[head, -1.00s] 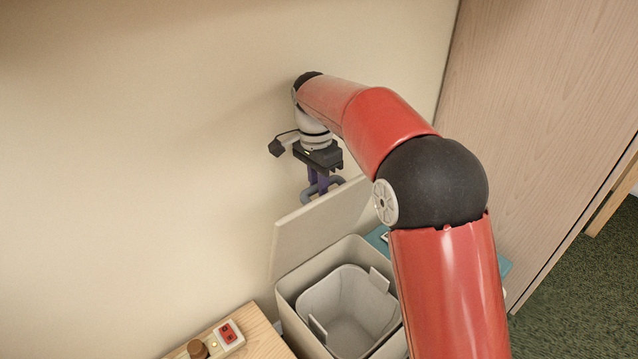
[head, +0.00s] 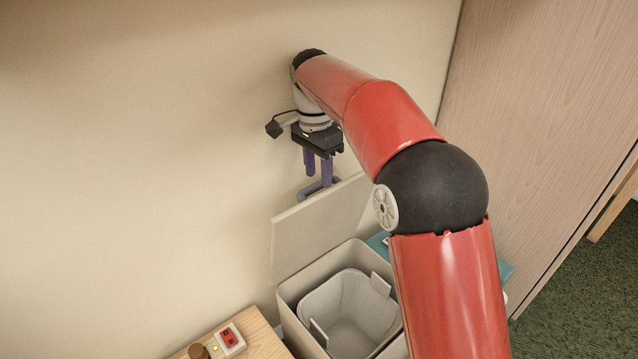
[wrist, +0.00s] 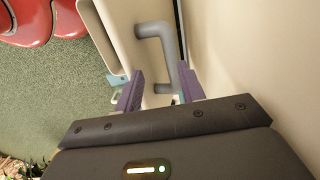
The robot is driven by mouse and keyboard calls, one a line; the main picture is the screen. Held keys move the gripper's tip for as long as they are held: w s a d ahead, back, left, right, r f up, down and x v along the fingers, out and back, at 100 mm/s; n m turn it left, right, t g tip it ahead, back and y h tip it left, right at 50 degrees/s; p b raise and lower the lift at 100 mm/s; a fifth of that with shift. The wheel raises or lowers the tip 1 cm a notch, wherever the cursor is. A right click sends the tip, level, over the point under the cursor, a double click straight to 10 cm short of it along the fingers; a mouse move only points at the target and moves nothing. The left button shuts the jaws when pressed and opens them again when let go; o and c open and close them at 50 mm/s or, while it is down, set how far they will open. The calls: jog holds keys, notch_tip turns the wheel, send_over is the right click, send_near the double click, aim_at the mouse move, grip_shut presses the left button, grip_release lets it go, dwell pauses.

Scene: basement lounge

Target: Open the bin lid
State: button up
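The bin (head: 287,292) is a beige box with a grey inner bucket (head: 345,306), seen from above in the head view. Its lid (head: 318,226) stands raised, nearly upright, at the wall side of the bin. A grey bar handle (head: 308,192) sits at the lid's upper edge; it also shows in the wrist view (wrist: 170,52). My gripper (head: 318,180) points down just above the handle. Its purple fingers are spread apart, and in the wrist view (wrist: 163,88) the handle's end shows between them, with no grip on it visible.
A wooden table (head: 258,340) with a red switch box (head: 229,339) and a brown knob (head: 198,351) stands at the lower left. The beige wall (head: 130,170) is close behind the lid. A wooden panel (head: 540,120) stands at the right.

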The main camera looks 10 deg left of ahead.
notch_tip(320, 180, up, 3)
jog(key=shift+a+f, duration=0.1)
jog(key=shift+f, duration=0.1)
jog(key=shift+c, duration=0.2)
jog(key=shift+r+n, duration=0.1)
jog(key=shift+n, duration=0.2)
jog(key=c, duration=0.5)
jog(key=shift+s+r+n, duration=0.1)
jog(key=shift+r+n, duration=0.15)
jog(key=shift+n, duration=0.25)
jog(key=shift+c, duration=1)
jog(key=shift+s+r+n+t+y, duration=0.15)
jog(key=shift+r+n+t+y, duration=0.2)
jog(key=shift+n, duration=0.45)
grip_shut()
jog(key=s+a+r+n+t+y+b, duration=0.1)
jog(key=s+r+n+t+y+b, duration=0.25)
jog(key=n, duration=1.15)
jog(key=shift+g, duration=0.4)
jog(key=p+x, duration=0.1)
jog(key=x, duration=0.7)
jog(key=shift+w+a, duration=0.2)
jog(key=shift+a, duration=0.05)
